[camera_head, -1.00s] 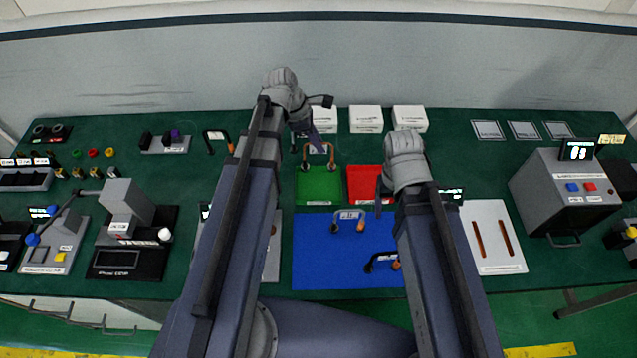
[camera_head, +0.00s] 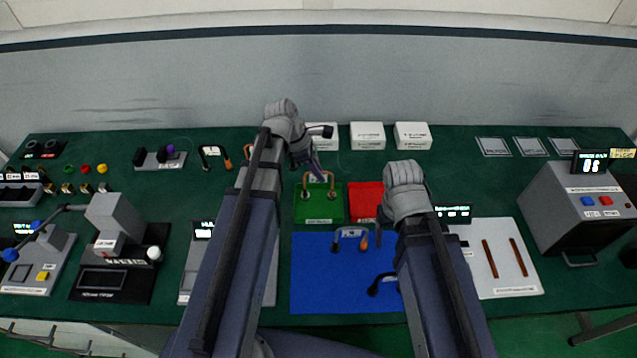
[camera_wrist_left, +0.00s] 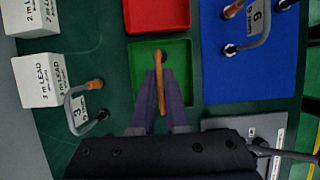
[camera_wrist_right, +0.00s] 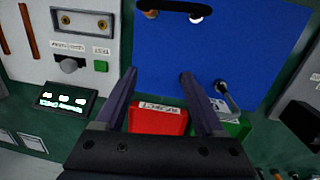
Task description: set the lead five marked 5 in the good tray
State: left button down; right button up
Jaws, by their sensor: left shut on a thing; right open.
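The green tray (camera_head: 320,218) stands behind the blue mat, left of the red tray (camera_head: 363,205); its front label is too small to read. My left gripper (camera_head: 318,178) is shut on a U-shaped lead (camera_head: 331,184) with orange ends, over the green tray. In the left wrist view, one orange end of this lead (camera_wrist_left: 160,75) shows between the fingers against the green tray floor (camera_wrist_left: 178,55). Its number is not readable, and I cannot tell whether it touches the floor. My right gripper (camera_wrist_right: 158,78) is open and empty over the blue mat, near the red tray.
Other leads lie on the blue mat (camera_head: 315,290), one with a tag (camera_head: 350,233) and one black (camera_head: 383,281). A lead tagged 3 (camera_wrist_left: 78,100) lies beside the green tray. White boxes (camera_head: 367,136) stand behind the trays. A grey tester (camera_head: 585,210) stands right.

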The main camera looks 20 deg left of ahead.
pick_arm(q)
notch_tip(320, 180, down, 4)
jog(key=b, duration=0.3)
jog(key=shift+r, duration=0.2)
jog(key=c, duration=1.4)
grip_release()
jog(key=shift+f+b, duration=0.2)
jog(key=shift+b, duration=0.1)
jog(key=o, duration=0.5)
jog(key=shift+r, duration=0.1)
